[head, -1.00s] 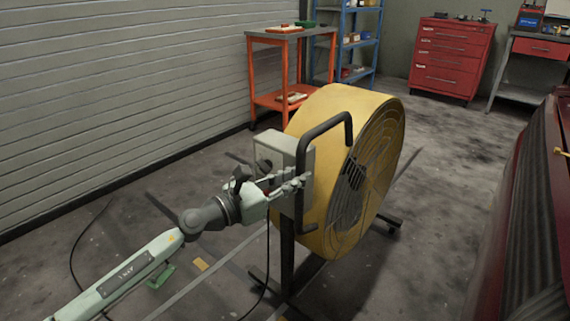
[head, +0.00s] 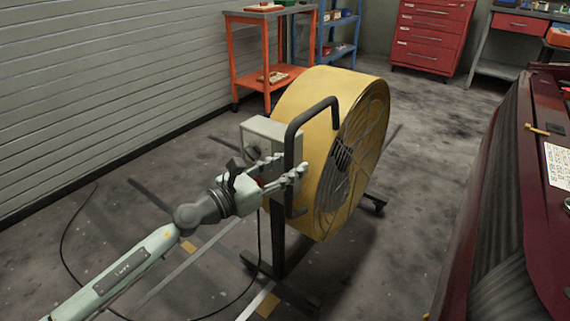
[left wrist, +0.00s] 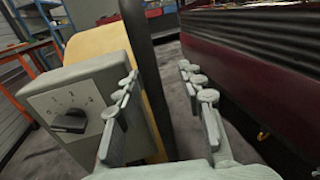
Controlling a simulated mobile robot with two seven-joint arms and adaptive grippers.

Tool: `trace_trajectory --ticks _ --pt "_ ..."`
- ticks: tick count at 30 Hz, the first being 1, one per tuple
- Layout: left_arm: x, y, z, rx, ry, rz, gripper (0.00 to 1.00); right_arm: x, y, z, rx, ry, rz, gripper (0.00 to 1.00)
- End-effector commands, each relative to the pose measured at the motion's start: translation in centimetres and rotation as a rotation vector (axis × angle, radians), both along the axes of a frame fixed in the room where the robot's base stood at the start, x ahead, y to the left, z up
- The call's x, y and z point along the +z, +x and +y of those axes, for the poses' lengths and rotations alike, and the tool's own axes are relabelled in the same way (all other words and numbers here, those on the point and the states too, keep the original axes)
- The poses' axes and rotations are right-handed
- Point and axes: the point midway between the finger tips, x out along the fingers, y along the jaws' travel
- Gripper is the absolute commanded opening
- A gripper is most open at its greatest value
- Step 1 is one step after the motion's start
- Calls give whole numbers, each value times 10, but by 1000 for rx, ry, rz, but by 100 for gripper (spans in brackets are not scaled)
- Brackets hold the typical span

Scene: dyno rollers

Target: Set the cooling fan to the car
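The cooling fan (head: 318,125) is a large yellow drum with a wire grille, upright on a dark wheeled stand. A grey control box with a dial (left wrist: 68,122) is on its side, and a black tube handle (head: 290,150) stands out beside it. My left gripper (head: 283,172) is at this handle. In the left wrist view its fingers are spread, with the handle (left wrist: 140,45) between them, close to the left finger; I cannot tell if they touch. The dark red car (head: 550,225) is at the right, apart from the fan. My right gripper is out of view.
An orange bench (head: 262,70), blue shelves (head: 345,30) and a red drawer cabinet (head: 430,38) stand at the back. A ribbed wall (head: 100,90) runs along the left. Bare floor (head: 425,150) lies between fan and car. A dark cable lies on the floor.

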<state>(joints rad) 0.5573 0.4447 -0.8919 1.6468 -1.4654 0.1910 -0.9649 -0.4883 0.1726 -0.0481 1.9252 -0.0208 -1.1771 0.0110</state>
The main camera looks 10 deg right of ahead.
Motion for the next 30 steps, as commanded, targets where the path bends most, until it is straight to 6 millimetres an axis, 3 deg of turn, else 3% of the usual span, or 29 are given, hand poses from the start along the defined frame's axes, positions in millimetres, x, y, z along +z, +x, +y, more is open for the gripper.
trace_trajectory --ticks 10,21,30 --pt "1 -2 11 7 0 -1 39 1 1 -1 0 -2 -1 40" --pt "-1 -45 72 7 1 2 39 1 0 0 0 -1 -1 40" --pt "0 -65 100 3 0 0 39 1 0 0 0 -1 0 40"
